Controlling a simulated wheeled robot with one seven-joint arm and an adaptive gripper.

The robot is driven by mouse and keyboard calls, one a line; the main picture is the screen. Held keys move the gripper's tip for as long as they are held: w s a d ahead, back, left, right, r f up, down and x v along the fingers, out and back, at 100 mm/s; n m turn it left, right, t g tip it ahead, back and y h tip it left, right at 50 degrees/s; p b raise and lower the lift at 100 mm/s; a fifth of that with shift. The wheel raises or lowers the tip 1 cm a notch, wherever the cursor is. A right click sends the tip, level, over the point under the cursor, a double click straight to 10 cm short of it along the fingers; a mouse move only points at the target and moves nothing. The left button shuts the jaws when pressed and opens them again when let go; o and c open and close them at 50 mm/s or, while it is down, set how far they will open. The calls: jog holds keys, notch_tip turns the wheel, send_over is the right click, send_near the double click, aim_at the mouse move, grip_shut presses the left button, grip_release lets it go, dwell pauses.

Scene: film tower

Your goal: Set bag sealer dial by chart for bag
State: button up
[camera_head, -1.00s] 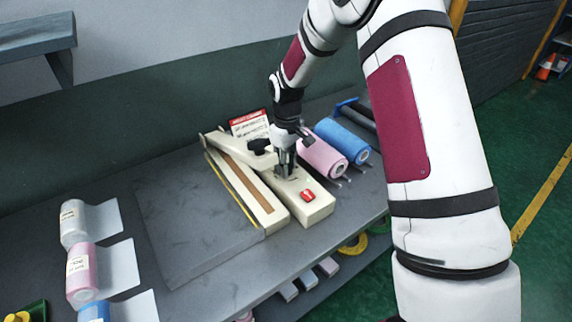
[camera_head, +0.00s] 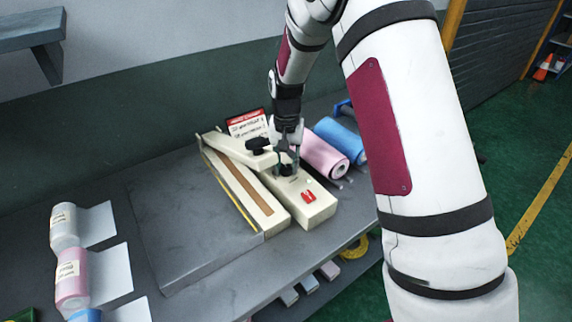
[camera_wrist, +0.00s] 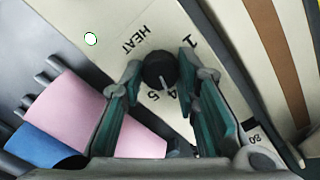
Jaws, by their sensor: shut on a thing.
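The cream bag sealer (camera_head: 318,208) lies on the workbench, with a red switch (camera_head: 309,196) near its front end. Its black dial (camera_head: 285,171) also shows in the wrist view (camera_wrist: 159,70). My gripper (camera_head: 287,163) points down at it. In the wrist view my gripper (camera_wrist: 160,76) has its two green-grey fingers closed on opposite sides of the dial. "HEAT" and the numbers 1, 4 and 5 show around the dial; other numbers are hidden. The dial's exact setting is unclear. The chart (camera_head: 247,124), a red-headed card, stands behind the sealer, its text too small to read.
A pink roll (camera_head: 325,155) and a blue roll (camera_head: 340,138) lie right of the sealer. White (camera_head: 64,224) and pink (camera_head: 71,279) rolls with sheets stand at left, with part of a blue one below. A bare grey slab (camera_head: 175,225) lies left of the sealer.

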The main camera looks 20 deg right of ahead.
aim_at(286, 167)
jog(key=m, duration=0.6)
jog(key=shift+m, duration=0.4)
dwell(0.4)
jog(key=o, duration=1.2)
jog(key=shift+c, duration=0.2)
notch_tip(286, 167, up, 12)
